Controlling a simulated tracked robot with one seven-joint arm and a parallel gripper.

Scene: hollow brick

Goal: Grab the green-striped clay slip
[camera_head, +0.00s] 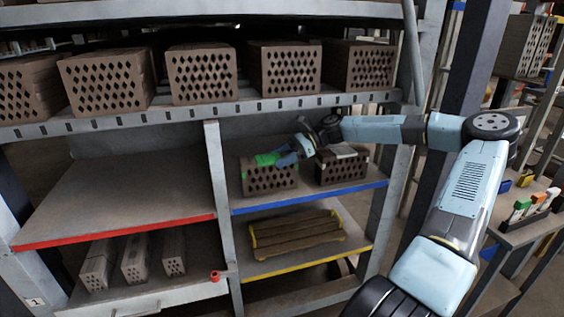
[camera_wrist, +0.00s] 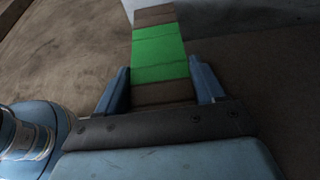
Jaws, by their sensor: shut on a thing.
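The green-striped clay slip (camera_head: 267,159) is at the top of the left hollow brick (camera_head: 270,178) on the blue-edged shelf, in the head view. I cannot tell whether it touches the brick. My gripper (camera_head: 285,160) reaches it from the right and is shut on it. In the wrist view the slip, brown with a wide green band (camera_wrist: 160,52), runs away from me between my two blue fingers (camera_wrist: 161,86). Its near end is hidden by the gripper body.
A second hollow brick (camera_head: 342,168) stands to the right under my wrist. The blue-edged shelf (camera_head: 300,202) has a grey upright post (camera_head: 222,190) at its left. Several hollow bricks (camera_head: 202,74) line the shelf above. The red-edged shelf (camera_head: 130,195) is bare.

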